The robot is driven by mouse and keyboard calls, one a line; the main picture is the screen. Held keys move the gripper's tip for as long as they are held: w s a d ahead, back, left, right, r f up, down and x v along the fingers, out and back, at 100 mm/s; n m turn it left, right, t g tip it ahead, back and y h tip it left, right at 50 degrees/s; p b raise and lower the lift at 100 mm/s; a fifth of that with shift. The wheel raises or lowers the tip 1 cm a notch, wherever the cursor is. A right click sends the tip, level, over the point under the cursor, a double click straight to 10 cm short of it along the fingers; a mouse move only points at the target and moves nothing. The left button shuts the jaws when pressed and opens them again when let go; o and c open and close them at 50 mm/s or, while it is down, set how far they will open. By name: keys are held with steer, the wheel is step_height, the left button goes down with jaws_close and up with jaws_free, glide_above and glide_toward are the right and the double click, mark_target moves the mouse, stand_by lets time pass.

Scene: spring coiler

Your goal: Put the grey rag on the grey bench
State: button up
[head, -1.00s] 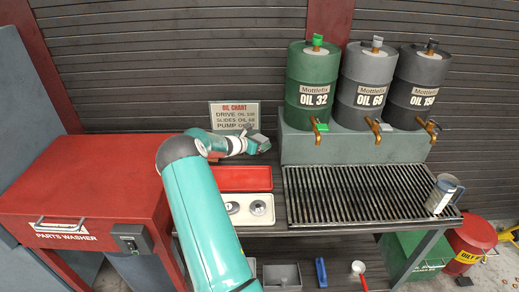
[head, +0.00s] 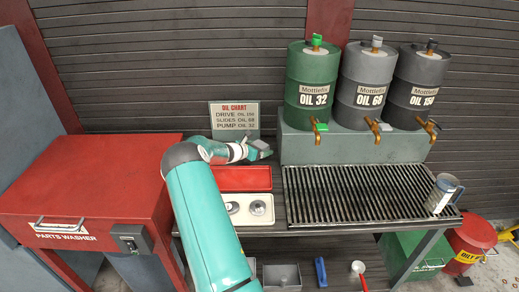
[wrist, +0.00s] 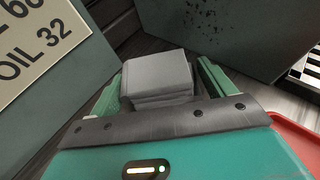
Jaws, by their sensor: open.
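The grey rag (wrist: 157,75) shows in the wrist view as a folded, block-like stack between two green fingers. My gripper (wrist: 160,82) is open, with one finger on each side of the rag. In the head view my gripper (head: 258,150) is over the back of the grey bench (head: 279,212), in front of the oil chart. A small grey shape at its tip fits the rag. Whether the rag's underside rests on the bench top is hidden.
A slatted grate (head: 365,195) with a metal jug (head: 443,194) fills the bench's right side. Oil drums (head: 313,85) stand on a raised block.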

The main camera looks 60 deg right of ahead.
steer(key=v, duration=1.2)
steer(key=shift+a+r, duration=0.15)
steer(key=shift+r, duration=0.05)
steer(key=w+a+r+m+t+y, duration=0.15)
steer(key=a+r+m, duration=0.35)
steer(key=a, duration=0.6)
steer(key=a+r+m+t+y, duration=0.25)
steer(key=a+r, duration=0.35)
steer(key=a, duration=0.4)
steer(key=w+a+r+m+t+y, duration=0.1)
steer(key=a+r+m+y, duration=0.2)
steer(key=a+r, duration=0.55)
steer(key=s+a+r+m+t+y, duration=0.1)
steer(key=s+a, duration=0.3)
steer(key=a, duration=0.6)
steer(key=s+a+r+m+t+y, duration=0.1)
steer(key=s+a, duration=0.4)
steer(key=a, duration=0.5)
steer(key=s+a+r+m+t+y, duration=0.1)
steer(key=s+a+m+t+y, duration=0.1)
steer(key=a, duration=0.8)
steer(key=s+t+y, duration=0.1)
steer(key=s, duration=0.1)
steer(key=shift+s+a+r+y, duration=0.15)
steer(key=shift+s+r+y, duration=0.15)
steer(key=shift+y, duration=0.1)
steer(key=o, duration=0.4)
